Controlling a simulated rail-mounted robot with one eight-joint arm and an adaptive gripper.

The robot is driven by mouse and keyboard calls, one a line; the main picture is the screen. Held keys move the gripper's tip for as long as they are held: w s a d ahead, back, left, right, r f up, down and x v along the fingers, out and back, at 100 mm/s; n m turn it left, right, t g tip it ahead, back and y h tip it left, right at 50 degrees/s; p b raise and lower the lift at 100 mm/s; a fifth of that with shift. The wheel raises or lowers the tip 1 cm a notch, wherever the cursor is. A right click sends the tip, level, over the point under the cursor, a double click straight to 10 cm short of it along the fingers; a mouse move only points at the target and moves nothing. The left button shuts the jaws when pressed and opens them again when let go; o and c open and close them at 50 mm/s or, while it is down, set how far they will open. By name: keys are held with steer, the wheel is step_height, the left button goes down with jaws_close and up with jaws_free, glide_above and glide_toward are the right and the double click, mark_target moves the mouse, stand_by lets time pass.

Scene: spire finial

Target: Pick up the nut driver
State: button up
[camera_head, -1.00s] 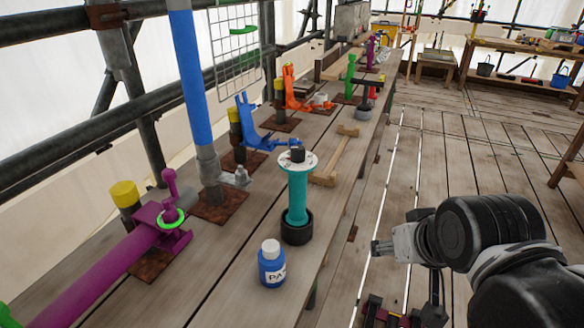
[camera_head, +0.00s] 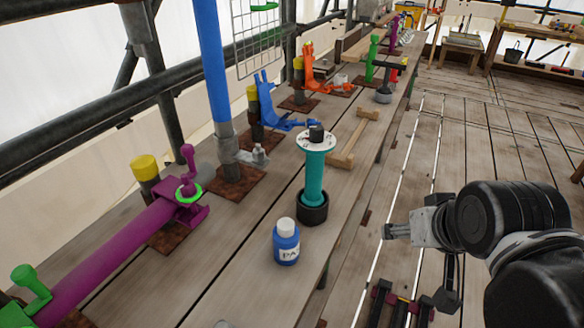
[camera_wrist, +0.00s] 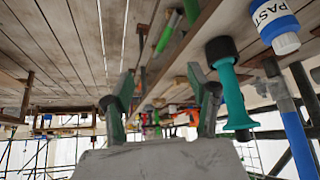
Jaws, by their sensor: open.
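A teal upright tool (camera_head: 314,178) with a white disc and black knob on top and a black round base stands on the plank bench. It looks like the nut driver, though I cannot be sure. In the wrist view it shows inverted, its teal shaft (camera_wrist: 233,95) right of my fingers. My gripper (camera_wrist: 163,105) is open with nothing between its fingers. In the head view my gripper (camera_head: 391,231) is beyond the bench's right edge, right of the teal tool and clear of it.
A blue paste bottle (camera_head: 286,245) stands just in front of the teal tool. A wooden piece (camera_head: 352,140) lies behind it. The floor right of the bench is mostly open.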

steer(key=shift+w, duration=0.1)
steer(key=n+t+y+p, duration=0.4)
steer(key=t+y+p, duration=0.1)
steer(key=t, duration=0.2)
glide_toward(318, 170)
steer(key=b+x, duration=0.2)
steer(key=x, duration=0.3)
steer(key=shift+w+f, duration=0.25)
steer(key=shift+w, duration=0.15)
steer(key=shift+b+x, duration=0.6)
steer(key=shift+x, duration=2.65)
steer(key=shift+s, duration=0.1)
jaws_close()
